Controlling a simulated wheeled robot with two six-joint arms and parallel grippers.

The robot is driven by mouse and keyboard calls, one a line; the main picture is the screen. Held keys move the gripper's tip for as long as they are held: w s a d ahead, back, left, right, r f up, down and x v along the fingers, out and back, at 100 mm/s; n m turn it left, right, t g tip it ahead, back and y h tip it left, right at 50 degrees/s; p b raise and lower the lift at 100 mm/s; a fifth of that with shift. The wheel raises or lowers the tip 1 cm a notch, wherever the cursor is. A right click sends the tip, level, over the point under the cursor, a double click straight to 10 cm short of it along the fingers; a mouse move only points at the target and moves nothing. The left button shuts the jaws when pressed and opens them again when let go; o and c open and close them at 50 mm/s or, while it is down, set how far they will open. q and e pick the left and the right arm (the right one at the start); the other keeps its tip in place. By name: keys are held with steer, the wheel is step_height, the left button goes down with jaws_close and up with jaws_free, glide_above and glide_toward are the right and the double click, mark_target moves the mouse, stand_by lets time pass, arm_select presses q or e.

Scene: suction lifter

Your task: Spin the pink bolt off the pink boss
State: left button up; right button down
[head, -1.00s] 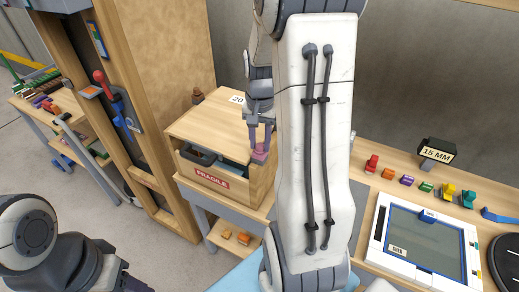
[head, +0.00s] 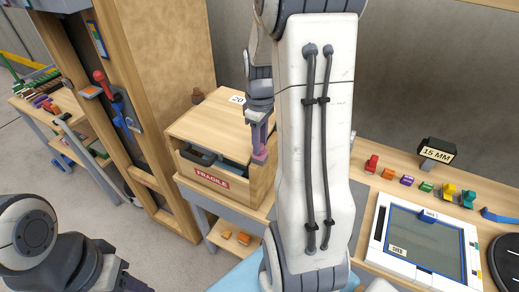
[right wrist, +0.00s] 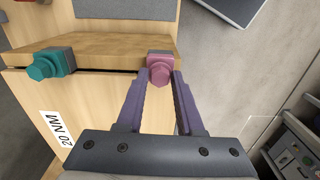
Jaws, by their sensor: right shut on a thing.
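The pink bolt (right wrist: 160,75) stands on the pink boss (right wrist: 158,54) at the edge of a wooden block in the right wrist view. My right gripper (right wrist: 161,77) has its two purple fingers shut on the bolt, one on each side. In the head view my right gripper (head: 259,148) reaches down to the pink piece (head: 260,155) at the right side of the wooden crate. My own arm hides part of the area to its right.
A teal bolt (right wrist: 50,63) sits on the same wood, left of the pink one, near a 20 NM label (right wrist: 58,128). The FRAGILE crate (head: 180,170) holds dark and blue items. A bench with a framed screen (head: 425,240) and coloured parts stands at the right.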

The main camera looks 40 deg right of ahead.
steer(key=shift+n+p, duration=0.45)
steer(key=shift+n, duration=1.25)
steer(key=shift+r+p, duration=0.4)
steer(key=shift+p, duration=0.05)
steer(key=shift+r+p, duration=2.85)
steer(key=shift+r, duration=0.25)
